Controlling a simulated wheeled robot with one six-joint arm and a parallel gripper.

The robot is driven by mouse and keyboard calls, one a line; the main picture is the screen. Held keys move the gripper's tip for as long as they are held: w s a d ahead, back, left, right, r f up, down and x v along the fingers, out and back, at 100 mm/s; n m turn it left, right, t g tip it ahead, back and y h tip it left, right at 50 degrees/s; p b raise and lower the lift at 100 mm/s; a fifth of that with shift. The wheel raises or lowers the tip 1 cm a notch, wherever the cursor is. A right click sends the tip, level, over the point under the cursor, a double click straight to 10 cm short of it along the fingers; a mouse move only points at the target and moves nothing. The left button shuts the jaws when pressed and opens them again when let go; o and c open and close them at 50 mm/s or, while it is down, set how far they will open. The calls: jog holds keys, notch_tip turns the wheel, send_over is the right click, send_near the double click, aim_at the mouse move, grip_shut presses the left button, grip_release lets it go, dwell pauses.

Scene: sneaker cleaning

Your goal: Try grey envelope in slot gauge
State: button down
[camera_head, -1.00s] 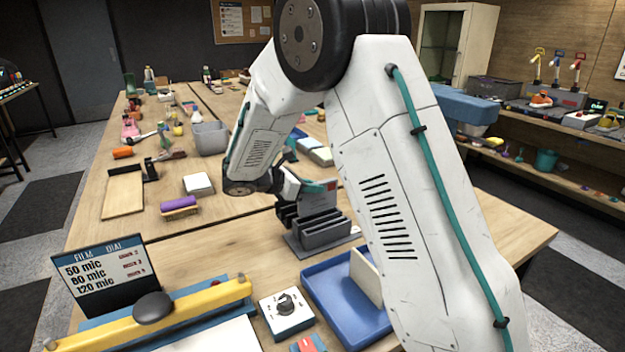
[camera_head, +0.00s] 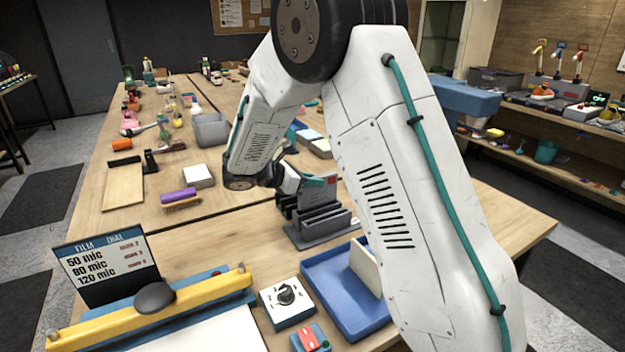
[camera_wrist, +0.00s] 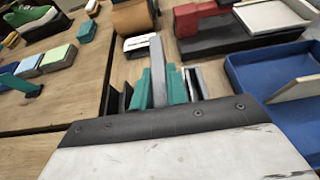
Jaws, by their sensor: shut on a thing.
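My gripper (camera_wrist: 160,92) is shut on the grey envelope (camera_wrist: 158,68), which stands upright between the teal fingers in the wrist view. In the head view the envelope (camera_head: 318,195) shows as a grey panel with a red mark near its top. The slot gauge (camera_head: 322,232) is a dark grey block with several upright plates. My gripper is at the gauge, and the envelope stands among or just above the plates. Its lower edge is hidden, so I cannot tell how deep it sits. In the wrist view, gauge plates (camera_wrist: 195,84) show on both sides of the fingers.
A blue tray (camera_head: 325,285) holding a cream panel stands close to the gauge's front right. A dial box (camera_head: 287,302), a yellow-barred sealer (camera_head: 205,297) and a film dial sign (camera_head: 105,267) are at the front. A purple-topped brush (camera_head: 179,196) lies left.

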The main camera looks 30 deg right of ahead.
aim_at(312, 205)
jog(key=shift+f, duration=2.9)
dwell(0.4)
jog(key=c, duration=1.3)
grip_release()
